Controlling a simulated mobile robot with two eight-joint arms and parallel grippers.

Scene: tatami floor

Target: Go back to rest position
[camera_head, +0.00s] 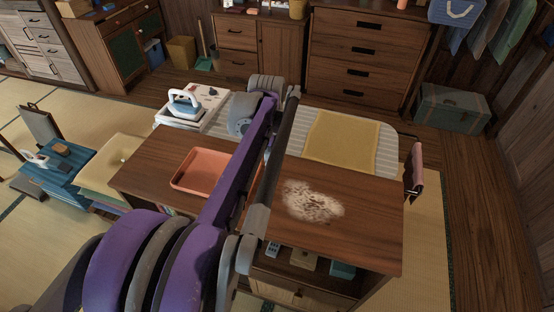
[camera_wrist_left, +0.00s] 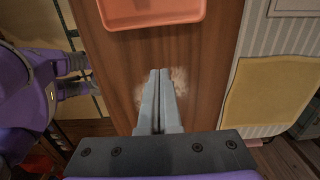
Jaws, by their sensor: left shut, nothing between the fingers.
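My left arm (camera_head: 232,185) is purple and grey and reaches across the middle of the head view over the wooden desk (camera_head: 375,235). I cannot make out its fingertips in that view. In the left wrist view my left gripper (camera_wrist_left: 159,74) points down over the desk top, its two grey fingers together and empty. A whitish powdery patch (camera_head: 313,202) lies on the desk and shows behind the fingers in the wrist view. An orange tray (camera_head: 187,172) lies on the desk, left of the arm in the head view. I cannot make out my right gripper in either view.
Behind the desk a striped board (camera_head: 388,150) carries a yellow cloth (camera_head: 343,137). A clothes iron (camera_head: 187,103) stands on a white stand beyond the tray. The right part of the desk top is bare.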

